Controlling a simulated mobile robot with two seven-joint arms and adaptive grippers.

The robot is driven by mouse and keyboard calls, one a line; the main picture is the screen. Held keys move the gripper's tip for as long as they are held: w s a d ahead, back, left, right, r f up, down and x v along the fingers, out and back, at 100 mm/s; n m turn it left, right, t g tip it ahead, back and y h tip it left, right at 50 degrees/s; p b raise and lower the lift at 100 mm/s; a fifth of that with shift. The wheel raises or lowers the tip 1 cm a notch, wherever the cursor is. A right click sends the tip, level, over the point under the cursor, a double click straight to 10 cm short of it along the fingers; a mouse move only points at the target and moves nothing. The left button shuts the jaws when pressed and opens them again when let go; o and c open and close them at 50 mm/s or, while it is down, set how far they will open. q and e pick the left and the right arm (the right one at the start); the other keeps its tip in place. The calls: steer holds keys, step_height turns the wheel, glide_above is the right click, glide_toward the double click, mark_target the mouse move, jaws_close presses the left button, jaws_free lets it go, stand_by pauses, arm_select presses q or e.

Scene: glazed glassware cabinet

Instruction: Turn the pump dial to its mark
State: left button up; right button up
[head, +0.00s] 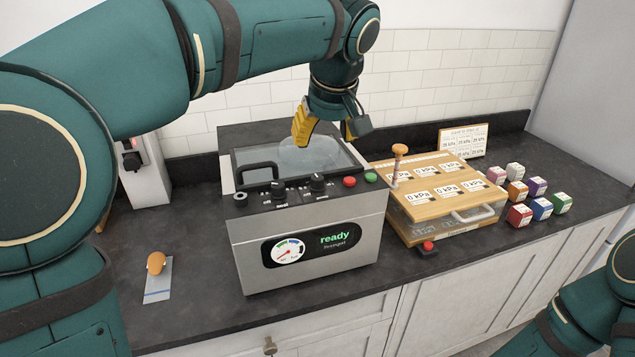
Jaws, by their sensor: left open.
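A steel vacuum-sealer-like machine (308,235) stands on the dark counter, with a round gauge and a screen reading "ready" on its front. Two black dials sit on its top front edge, a left dial (278,189) and a right dial (317,182). Their labels are too small to read, so I cannot tell which is the pump dial or where its mark is. My left gripper (328,132) is open and empty, with yellow fingers pointing down above the machine's clear lid, behind the dials. My right arm shows at the lower right; its gripper is out of view.
Red (349,182) and green (371,178) buttons sit right of the dials. A black lid handle (257,170) is behind the left dial. A wooden-topped box (440,185), several small colored cubes and a red button (428,246) stand to the right.

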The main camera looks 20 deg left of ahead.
mark_target(318, 178)
arm_select(q)
steer(key=b+x, duration=0.2)
steer(key=x, duration=1.1)
steer(key=shift+s+f, duration=0.1)
steer(key=shift+f, duration=0.2)
arm_select(e)
steer(key=shift+s+f, duration=0.25)
steer(key=shift+f, duration=0.3)
steer(key=shift+s+f, duration=0.25)
steer(key=shift+f, duration=0.25)
arm_select(q)
jaws_close()
